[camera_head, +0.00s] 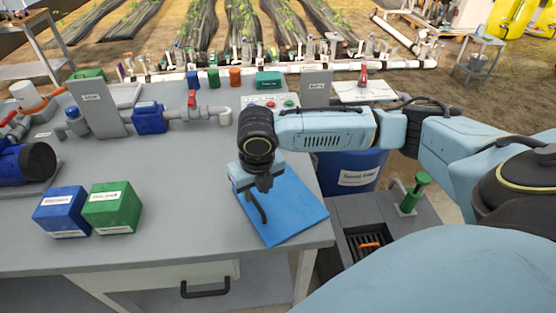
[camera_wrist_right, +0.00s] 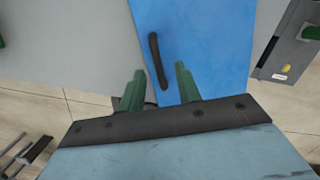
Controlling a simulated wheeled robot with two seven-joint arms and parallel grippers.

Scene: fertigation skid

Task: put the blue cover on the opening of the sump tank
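The blue cover (camera_head: 297,216) lies flat at the right front corner of the grey table. It is a flat panel with a black bar handle (camera_head: 258,207). In the right wrist view the cover (camera_wrist_right: 222,40) fills the upper middle and its handle (camera_wrist_right: 156,60) stands near the fingertips. My right gripper (camera_wrist_right: 158,76) has its two green fingers apart, with the handle just beyond the gap; I cannot tell whether they touch it. A grey tank (camera_head: 408,219) with a dark grated opening (camera_head: 372,246) stands right of the table. My left gripper is out of view.
A blue box (camera_head: 62,212) and a green box (camera_head: 112,207) stand on the table's left front. Pipes, a blue valve body (camera_head: 149,118) and upright panels line the back. A blue drum (camera_head: 352,170) and green pump (camera_head: 416,188) are at the right. The table's middle is clear.

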